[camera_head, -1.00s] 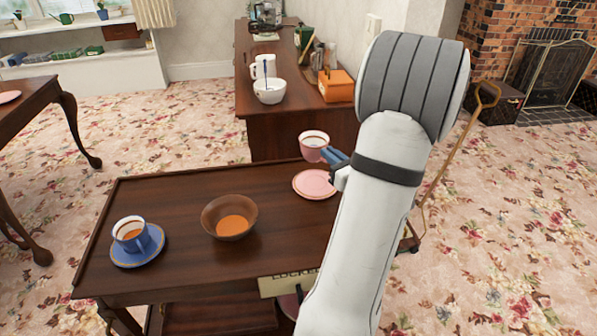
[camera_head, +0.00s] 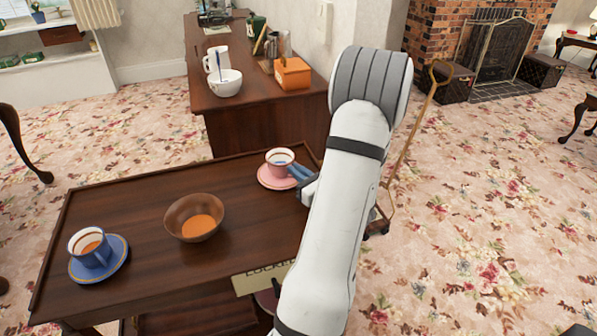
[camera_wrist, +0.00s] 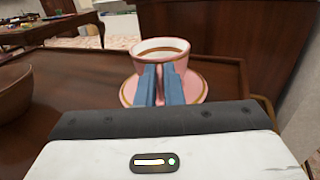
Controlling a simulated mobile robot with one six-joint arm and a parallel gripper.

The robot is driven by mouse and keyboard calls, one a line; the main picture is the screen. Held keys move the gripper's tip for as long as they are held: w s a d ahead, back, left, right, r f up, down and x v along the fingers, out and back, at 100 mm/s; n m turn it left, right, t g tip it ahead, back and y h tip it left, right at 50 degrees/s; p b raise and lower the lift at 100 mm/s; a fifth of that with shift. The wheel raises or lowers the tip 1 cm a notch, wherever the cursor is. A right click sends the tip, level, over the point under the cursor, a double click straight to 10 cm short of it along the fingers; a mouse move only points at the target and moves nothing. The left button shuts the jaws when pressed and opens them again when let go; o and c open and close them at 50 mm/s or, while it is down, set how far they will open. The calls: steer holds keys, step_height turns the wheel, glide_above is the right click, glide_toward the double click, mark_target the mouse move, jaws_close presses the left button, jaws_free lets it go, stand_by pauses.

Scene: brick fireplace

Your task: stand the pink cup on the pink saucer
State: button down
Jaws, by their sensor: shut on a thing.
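The pink cup (camera_head: 280,160) is upright over the pink saucer (camera_head: 272,181) near the far right corner of the dark wooden trolley. In the wrist view the cup (camera_wrist: 161,51) shows a white inside with a brown band, and the saucer (camera_wrist: 197,93) lies under it. My gripper (camera_head: 302,172) is shut on the near side of the cup; its blue fingers (camera_wrist: 160,84) hide part of the cup and saucer. Whether the cup's base touches the saucer, I cannot tell.
On the trolley (camera_head: 140,215) stand a brown bowl (camera_head: 180,212) with orange contents and a blue cup (camera_head: 90,245) on a blue saucer (camera_head: 117,262). A wooden cabinet (camera_head: 262,125) with a white bowl (camera_head: 225,82) stands behind.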

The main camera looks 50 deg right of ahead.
steer(key=shift+r, duration=0.1)
steer(key=shift+f, duration=0.2)
steer(key=c, duration=1.6)
jaws_free()
steer(key=shift+o, duration=0.2)
steer(key=shift+r, duration=0.15)
steer(key=shift+s+r, duration=0.1)
steer(key=shift+s, duration=0.05)
steer(key=s, duration=0.4)
steer(key=s+a, duration=0.1)
steer(key=s, duration=0.6)
steer(key=shift+s+a, duration=0.2)
steer(key=shift+s, duration=0.15)
